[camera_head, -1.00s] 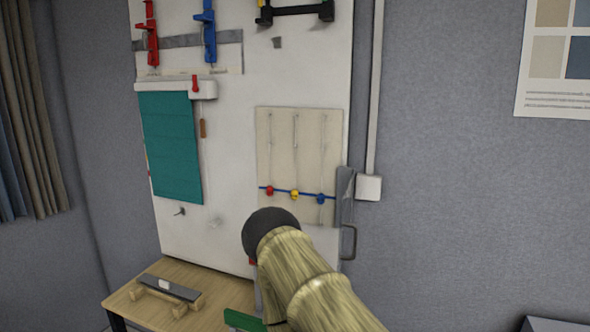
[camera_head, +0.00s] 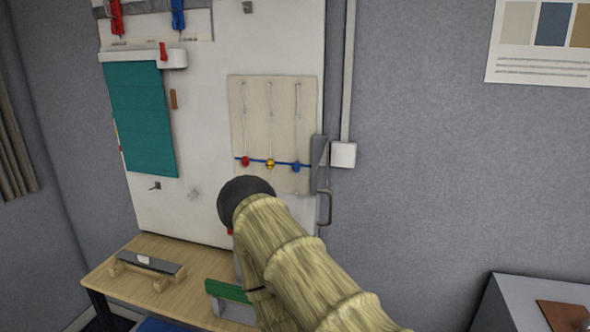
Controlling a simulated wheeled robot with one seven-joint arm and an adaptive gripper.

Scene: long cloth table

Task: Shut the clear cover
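No clear cover can be made out for certain. My arm, in a straw-coloured sleeve with a dark rounded joint, reaches up from the bottom of the view in front of the board. My gripper does not show; the far end of the arm is hidden or out of frame.
The white board (camera_head: 208,120) carries a teal sheet (camera_head: 142,115), a beige panel (camera_head: 270,125) with coloured beads, and a grey handle (camera_head: 325,208). Below, a wooden table (camera_head: 195,262) bears a grey-topped wooden stand (camera_head: 148,263) and a green-topped object (camera_head: 227,291). A grey cabinet (camera_head: 520,310) stands right.

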